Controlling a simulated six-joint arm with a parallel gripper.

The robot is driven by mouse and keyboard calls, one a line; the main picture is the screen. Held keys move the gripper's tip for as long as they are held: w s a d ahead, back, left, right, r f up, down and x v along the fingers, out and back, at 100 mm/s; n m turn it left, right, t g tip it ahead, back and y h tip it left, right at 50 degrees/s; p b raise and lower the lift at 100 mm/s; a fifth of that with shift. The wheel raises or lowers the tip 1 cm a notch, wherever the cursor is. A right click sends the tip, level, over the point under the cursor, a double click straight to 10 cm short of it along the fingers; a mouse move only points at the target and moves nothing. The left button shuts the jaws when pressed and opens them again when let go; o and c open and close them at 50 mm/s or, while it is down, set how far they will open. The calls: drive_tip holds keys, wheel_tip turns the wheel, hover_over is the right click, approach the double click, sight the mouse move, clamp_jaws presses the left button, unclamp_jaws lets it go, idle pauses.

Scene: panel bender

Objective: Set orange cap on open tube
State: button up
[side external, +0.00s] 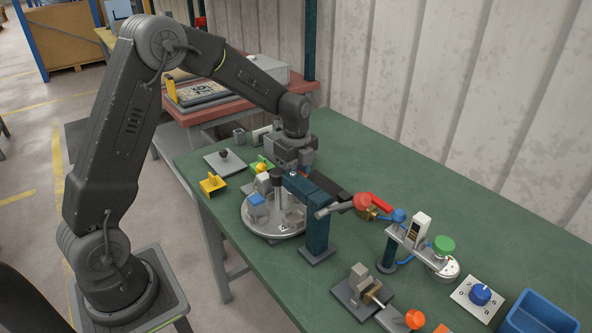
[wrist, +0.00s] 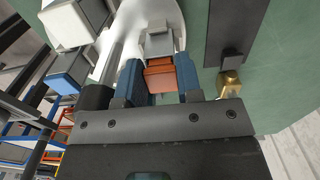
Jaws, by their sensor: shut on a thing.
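My gripper (wrist: 160,80) points down over the turntable and is shut on the orange cap (wrist: 160,76), which sits between its two dark blue fingers. A grey squarish piece, which looks like the open tube (wrist: 158,44), stands on the disc just beyond the cap in the wrist view. I cannot tell whether cap and tube touch. In the side view my gripper (side external: 290,170) is above the back of the round grey turntable (side external: 272,226); the orange cap and the tube's opening are hidden there.
A blue-topped block (side external: 256,201) stands on the turntable, near a post with a black top (side external: 277,175). A dark blue bracket (side external: 318,218) rises close on the right. A red-handled valve (side external: 372,203), green button (side external: 443,245) and blue bin (side external: 540,313) lie farther right.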

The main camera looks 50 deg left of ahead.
drive_tip(key=shift+f, duration=0.2)
drive_tip(key=o, duration=1.2)
drive_tip(key=shift+c, duration=0.2)
drive_tip(key=shift+o, duration=0.3)
drive_tip(key=shift+r, duration=4.6)
